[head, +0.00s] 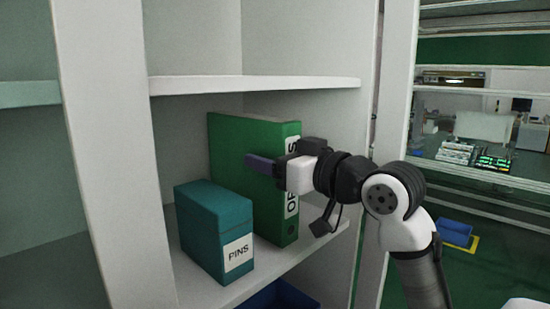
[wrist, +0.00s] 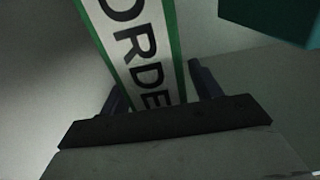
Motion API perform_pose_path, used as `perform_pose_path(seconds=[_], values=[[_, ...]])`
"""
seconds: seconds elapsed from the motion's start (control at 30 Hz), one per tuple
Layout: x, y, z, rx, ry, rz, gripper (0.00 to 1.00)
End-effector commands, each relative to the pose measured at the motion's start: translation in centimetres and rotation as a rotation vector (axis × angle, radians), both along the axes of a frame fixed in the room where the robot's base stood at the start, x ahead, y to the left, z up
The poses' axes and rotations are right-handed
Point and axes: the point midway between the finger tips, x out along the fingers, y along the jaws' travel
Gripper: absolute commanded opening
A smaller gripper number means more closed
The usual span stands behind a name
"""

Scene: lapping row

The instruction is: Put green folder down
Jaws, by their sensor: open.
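The green folder (head: 235,150) stands upright on the middle shelf of the cabinet in the head view. A white label runs down its spine, and the letters "ORDE" show on that label in the wrist view (wrist: 138,45). My gripper (head: 262,163) is at the folder's spine, with one dark finger along its near side. In the wrist view my open gripper (wrist: 158,88) has a finger on each side of the spine. Part of the spine is hidden by my gripper in the head view. Whether the fingers touch the folder I cannot tell.
A teal box labelled PINS (head: 215,230) stands on the same shelf (head: 300,257), left of the folder. An upper shelf (head: 255,85) is above. A blue bin (head: 280,296) is below. The cabinet's white side post (head: 105,150) is at left.

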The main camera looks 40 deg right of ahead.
Motion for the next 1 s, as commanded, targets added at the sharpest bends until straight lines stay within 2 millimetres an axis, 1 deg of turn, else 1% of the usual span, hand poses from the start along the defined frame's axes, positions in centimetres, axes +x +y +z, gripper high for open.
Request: perform_pose_path(seconds=[0.17,0.23,0.37,0.6,0.7,0.83,1.0], values=[[0.0,0.0,0.5,-0.001,0.0,-0.001,0.64],[-0.8,-0.1,0.1,0.0,-0.001,-0.001,0.64],[-3.2,-0.3,0.0,0.0,-0.003,-0.002,0.64],[-8.4,-0.7,0.0,-0.001,-0.003,-0.001,0.64],[-10.0,-0.8,0.1,-0.001,-0.002,0.0,0.64],[-11.4,-0.9,0.2,-0.001,-0.001,-0.001,0.64],[-12.0,-0.9,0.2,-0.001,0.0,0.0,0.64]])
